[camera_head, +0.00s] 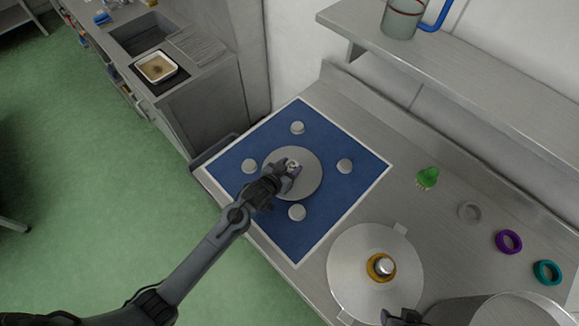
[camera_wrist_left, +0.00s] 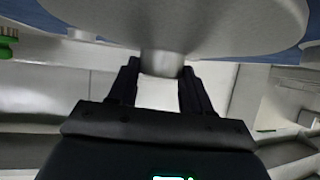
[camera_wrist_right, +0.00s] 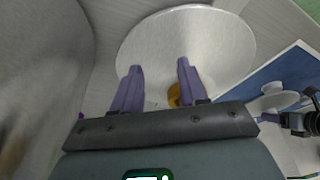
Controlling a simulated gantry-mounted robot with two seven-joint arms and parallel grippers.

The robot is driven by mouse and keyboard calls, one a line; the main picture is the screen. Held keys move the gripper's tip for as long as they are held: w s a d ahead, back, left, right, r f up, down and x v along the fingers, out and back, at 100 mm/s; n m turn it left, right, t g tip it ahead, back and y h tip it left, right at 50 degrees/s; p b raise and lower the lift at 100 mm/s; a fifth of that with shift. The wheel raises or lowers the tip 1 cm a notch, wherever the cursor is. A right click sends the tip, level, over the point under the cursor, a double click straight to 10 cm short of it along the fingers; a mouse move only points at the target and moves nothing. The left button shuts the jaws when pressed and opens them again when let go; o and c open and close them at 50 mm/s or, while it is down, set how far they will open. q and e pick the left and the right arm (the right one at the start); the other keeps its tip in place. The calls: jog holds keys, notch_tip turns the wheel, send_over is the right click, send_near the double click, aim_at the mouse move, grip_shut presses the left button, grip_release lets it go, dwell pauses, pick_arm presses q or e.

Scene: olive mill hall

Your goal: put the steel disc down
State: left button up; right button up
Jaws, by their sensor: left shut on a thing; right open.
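The steel disc (camera_head: 309,180) is a round grey plate over the middle of the blue mat (camera_head: 245,195). My left gripper (camera_head: 288,171) is shut on the knob at the disc's centre. In the left wrist view the disc (camera_wrist_left: 200,25) fills the top, with its knob between the fingers. I cannot tell whether the disc touches the mat or hangs a little above it. My right gripper (camera_wrist_right: 158,70) is open and empty over a tabbed round steel plate (camera_wrist_right: 215,40), which carries a yellow ring and a knob.
Several grey pucks (camera_head: 297,212) surround the disc on the mat. Right along the bench are a green brush (camera_head: 427,177), a grey ring (camera_head: 469,212), a purple ring (camera_head: 508,242) and a teal ring (camera_head: 547,272). A shelf (camera_head: 470,80) with a jug (camera_head: 402,18) overhangs the back.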

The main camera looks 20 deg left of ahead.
pick_arm(q)
jog(key=o, duration=1.4)
jog(key=shift+f, duration=0.15)
jog(key=shift+r, duration=0.25)
jog(key=s+r+g, duration=0.1)
jog(key=s, duration=0.5)
jog(key=s+a+r+g, duration=0.1)
jog(key=s+r, duration=0.1)
jog(key=s, duration=0.4)
jog(key=s+a+r+g+y+p, duration=0.1)
jog(key=s+r, duration=0.1)
jog(key=s, duration=0.4)
jog(key=shift+s+a+g, duration=0.1)
jog(key=shift+s+g, duration=0.2)
jog(key=shift+s, duration=0.1)
jog(key=shift+o, duration=0.3)
jog(key=s+a+r+g, duration=0.1)
jog(key=s+g, duration=0.3)
jog(key=s, duration=0.8)
jog(key=shift+r+g+y, duration=0.4)
